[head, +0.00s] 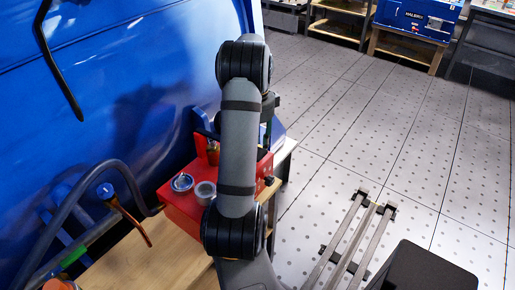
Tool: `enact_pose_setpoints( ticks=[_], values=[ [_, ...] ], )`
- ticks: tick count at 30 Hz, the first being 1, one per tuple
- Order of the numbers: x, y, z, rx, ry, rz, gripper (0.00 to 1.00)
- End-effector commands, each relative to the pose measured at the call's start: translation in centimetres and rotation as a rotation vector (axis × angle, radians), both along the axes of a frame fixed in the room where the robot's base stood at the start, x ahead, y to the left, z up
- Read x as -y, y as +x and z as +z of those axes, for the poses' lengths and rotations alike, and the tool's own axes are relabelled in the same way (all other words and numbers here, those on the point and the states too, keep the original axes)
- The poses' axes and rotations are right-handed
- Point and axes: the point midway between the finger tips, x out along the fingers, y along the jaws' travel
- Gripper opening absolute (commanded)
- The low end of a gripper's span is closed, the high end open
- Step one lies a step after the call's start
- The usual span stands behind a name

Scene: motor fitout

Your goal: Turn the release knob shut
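A red box (182,205) stands on the wooden bench, partly hidden behind my grey arm. A small dark knob-like part (269,181) shows at the box's right side, just right of my arm. I cannot tell whether it is the release knob or how it is turned. My arm rises in front of the box and bends at a black joint above it. Dark arm parts show behind the upper link, but the fingers of my gripper are hidden, so I cannot see whether they touch anything.
A round silver piece (182,182) and a grey ring (205,191) sit on the box. A blue panel (130,75) rises behind. A curved dark tube (110,170) and an orange-brown handled tool (130,222) are at left. Tiled floor (400,130) is open at right.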

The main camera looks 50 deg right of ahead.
Motion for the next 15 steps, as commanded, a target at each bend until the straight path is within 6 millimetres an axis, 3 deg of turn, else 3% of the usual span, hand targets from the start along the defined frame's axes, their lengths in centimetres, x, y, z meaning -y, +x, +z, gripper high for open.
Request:
enact_pose_setpoints(
  ticks=[15],
  values=[
    [-0.34, 0.24, -0.17, 0.0, 0.009, -0.257, 0.03]
  ],
)
